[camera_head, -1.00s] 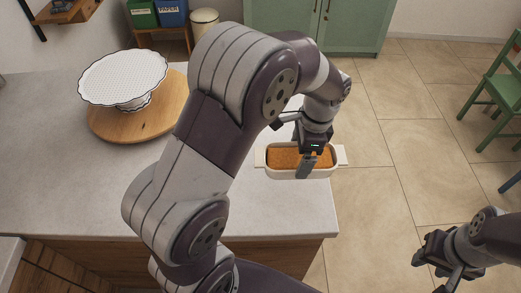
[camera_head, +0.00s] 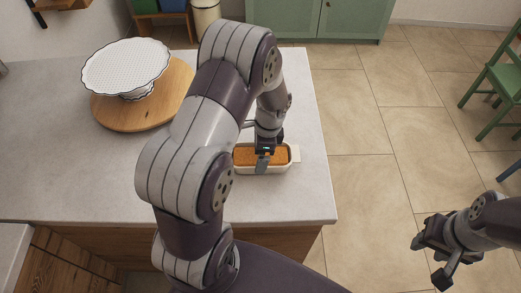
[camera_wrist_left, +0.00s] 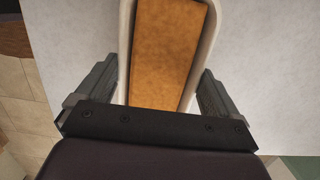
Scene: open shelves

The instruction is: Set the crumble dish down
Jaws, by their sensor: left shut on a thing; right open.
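The crumble dish (camera_head: 280,168) is a cream oblong dish with end handles and an orange-brown filling. In the head view it is over the light grey counter (camera_head: 300,205), near its right edge. My left gripper (camera_head: 263,163) is shut on the dish, one finger showing across its near side. In the left wrist view the dish (camera_wrist_left: 168,50) runs between the two fingers, with the counter surface around it. I cannot tell whether its base touches the counter. My right gripper (camera_head: 432,262) is open and empty, over the floor at the lower right.
A white cake stand with a dark rim (camera_head: 125,66) is on a round wooden board (camera_head: 150,113) at the counter's left. My left arm hides the middle of the counter. A green cabinet (camera_head: 345,18) and a green chair (camera_head: 495,80) stand beyond, on the tiled floor.

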